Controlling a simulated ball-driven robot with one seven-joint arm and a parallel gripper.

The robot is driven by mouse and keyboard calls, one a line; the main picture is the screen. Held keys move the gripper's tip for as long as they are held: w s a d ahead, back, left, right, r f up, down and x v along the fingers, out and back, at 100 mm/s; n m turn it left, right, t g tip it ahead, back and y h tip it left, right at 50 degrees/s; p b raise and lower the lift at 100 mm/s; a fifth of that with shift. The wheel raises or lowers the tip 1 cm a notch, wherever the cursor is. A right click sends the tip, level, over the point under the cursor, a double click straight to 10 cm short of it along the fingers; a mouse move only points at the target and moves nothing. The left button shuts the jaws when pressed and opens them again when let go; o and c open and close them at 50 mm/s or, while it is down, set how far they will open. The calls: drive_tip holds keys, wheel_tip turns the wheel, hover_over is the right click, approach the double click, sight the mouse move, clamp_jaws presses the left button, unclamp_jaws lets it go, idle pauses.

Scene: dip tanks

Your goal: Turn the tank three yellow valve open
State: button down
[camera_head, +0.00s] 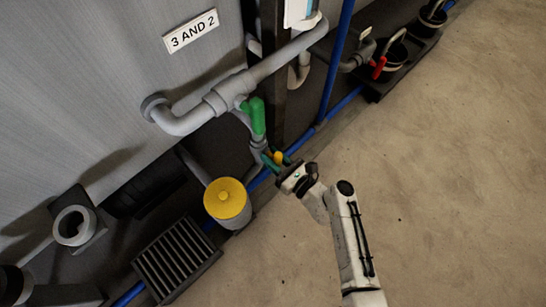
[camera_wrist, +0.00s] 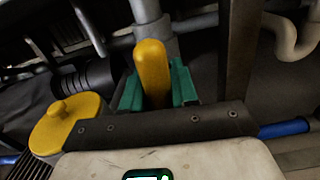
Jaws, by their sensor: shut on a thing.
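The yellow valve handle (camera_wrist: 153,72) stands upright between the green jaws of my gripper (camera_wrist: 158,90) in the wrist view. In the head view it is a small yellow patch (camera_head: 278,158) at the tip of my gripper (camera_head: 279,161), low on the grey pipe below a green valve handle (camera_head: 256,117). My gripper is shut on the yellow handle. The valve body is mostly hidden behind the jaws. A sign reading "3 AND 2" (camera_head: 191,31) is on the grey tank wall above.
A yellow-lidded canister (camera_head: 227,199) stands left of my gripper, also in the wrist view (camera_wrist: 70,118). A floor grate (camera_head: 177,260) lies at lower left. Blue pipes (camera_head: 337,62) run along the wall base. A red valve handle (camera_head: 379,68) is at upper right. The right floor is clear.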

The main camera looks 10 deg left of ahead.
drive_tip(key=shift+f+n, duration=0.1)
drive_tip(key=shift+n, duration=0.4)
drive_tip(key=c, duration=1)
unclamp_jaws()
drive_tip(key=shift+o, duration=0.2)
drive_tip(key=p+v, duration=0.3)
drive_tip(key=v, duration=0.8)
drive_tip(key=shift+p, duration=0.3)
drive_tip(key=shift+s, duration=0.1)
